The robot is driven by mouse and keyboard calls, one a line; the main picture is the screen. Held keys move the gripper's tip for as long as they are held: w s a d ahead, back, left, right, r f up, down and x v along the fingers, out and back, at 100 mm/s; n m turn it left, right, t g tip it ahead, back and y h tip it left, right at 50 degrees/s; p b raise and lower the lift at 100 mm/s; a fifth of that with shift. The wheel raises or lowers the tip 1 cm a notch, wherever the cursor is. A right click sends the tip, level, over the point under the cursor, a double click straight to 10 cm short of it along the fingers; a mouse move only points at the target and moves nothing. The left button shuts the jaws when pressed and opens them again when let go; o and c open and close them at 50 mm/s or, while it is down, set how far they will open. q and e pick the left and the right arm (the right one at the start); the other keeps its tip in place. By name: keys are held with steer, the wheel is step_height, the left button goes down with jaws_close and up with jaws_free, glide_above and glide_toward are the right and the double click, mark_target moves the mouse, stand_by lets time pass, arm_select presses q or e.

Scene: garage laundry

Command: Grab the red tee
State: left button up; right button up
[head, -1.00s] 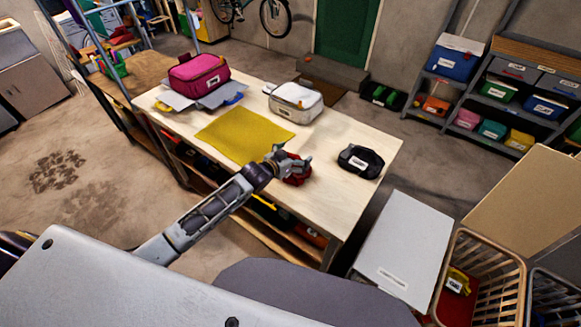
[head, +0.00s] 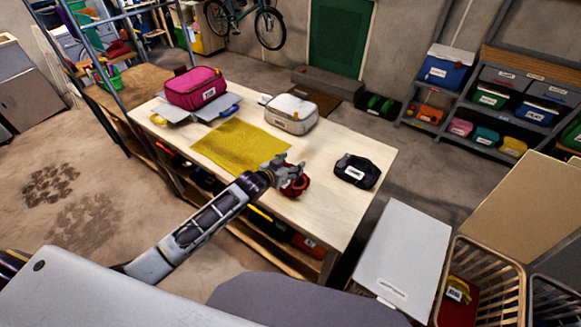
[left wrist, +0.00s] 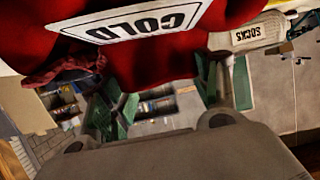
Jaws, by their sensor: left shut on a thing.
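The red tee (head: 297,187) is a bunched red cloth at the front part of the pale wooden table, just right of the yellow mat. My left gripper (head: 287,172) is shut on it and hides part of it in the head view. The red cloth (left wrist: 185,60) fills the upper part of the left wrist view, with a white tag reading COLD. I cannot tell for sure whether the tee is clear of the tabletop. My right gripper is not in view.
On the table (head: 338,225) are a yellow mat (head: 235,146), a magenta pouch (head: 196,88) on a grey cloth, a white pouch (head: 293,113) and a black pouch (head: 357,171). Wicker baskets (head: 480,285) and a grey-white box (head: 403,255) stand at front right.

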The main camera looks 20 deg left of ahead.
arm_select(q)
step_height(320, 180, up, 9)
stand_by(0.5)
